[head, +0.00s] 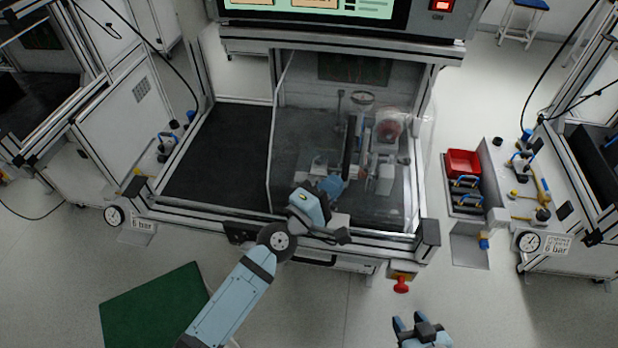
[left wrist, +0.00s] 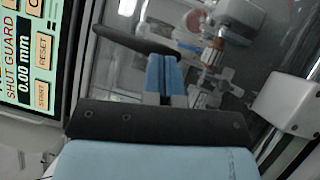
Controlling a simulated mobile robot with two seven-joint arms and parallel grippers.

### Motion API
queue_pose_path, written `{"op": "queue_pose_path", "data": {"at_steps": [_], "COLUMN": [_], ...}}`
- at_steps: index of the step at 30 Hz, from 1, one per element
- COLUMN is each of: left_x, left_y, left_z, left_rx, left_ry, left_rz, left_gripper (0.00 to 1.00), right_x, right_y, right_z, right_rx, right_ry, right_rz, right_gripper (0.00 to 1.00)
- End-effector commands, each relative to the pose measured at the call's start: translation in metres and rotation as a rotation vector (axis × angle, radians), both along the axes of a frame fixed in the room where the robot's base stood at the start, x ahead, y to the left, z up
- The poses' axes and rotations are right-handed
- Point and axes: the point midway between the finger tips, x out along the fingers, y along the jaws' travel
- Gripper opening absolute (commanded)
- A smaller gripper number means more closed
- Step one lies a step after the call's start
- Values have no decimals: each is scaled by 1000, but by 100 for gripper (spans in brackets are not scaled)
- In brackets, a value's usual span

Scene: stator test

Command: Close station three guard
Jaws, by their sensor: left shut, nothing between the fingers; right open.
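The clear guard panel (head: 300,130) covers the right part of the middle station; its pale left edge stands mid-opening, and the left part is uncovered. A black upright bar, seemingly its handle (head: 349,148), shows on the panel; a black bar (left wrist: 135,40) also crosses beside my fingers in the left wrist view. My left gripper (head: 332,184) is shut and empty, in front of the panel near the bar's lower end. Its fingers (left wrist: 165,75) are together in the wrist view; whether they touch the bar I cannot tell. My right gripper (head: 420,328) is open, low in front of the station.
The station's screen (left wrist: 30,55) reads "SHUT GUARD" and 0.00 mm. Fixture parts (head: 385,150) stand behind the panel. A dark mat (head: 222,155) lies bare at left. A red emergency button (head: 401,285) sticks out at the front right. A red bin (head: 463,162) stands right.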

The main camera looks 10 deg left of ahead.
Motion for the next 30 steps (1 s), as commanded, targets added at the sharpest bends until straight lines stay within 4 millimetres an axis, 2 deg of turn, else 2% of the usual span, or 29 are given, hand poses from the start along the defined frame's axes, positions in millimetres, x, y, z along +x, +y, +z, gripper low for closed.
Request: {"op": "queue_pose_path", "data": {"at_steps": [9,30], "left_x": [-1,3], "left_y": [-14,-10], "left_z": [0,-5], "left_rx": [0,0], "left_ry": [0,0], "left_rz": [0,0], "left_gripper": [0,0], "right_x": [0,-1], "right_y": [-1,-1], "right_z": [1,-6], "right_rx": [-3,-3], "right_ry": [2,4], "right_rz": [0,0], "right_gripper": [44,44]}}
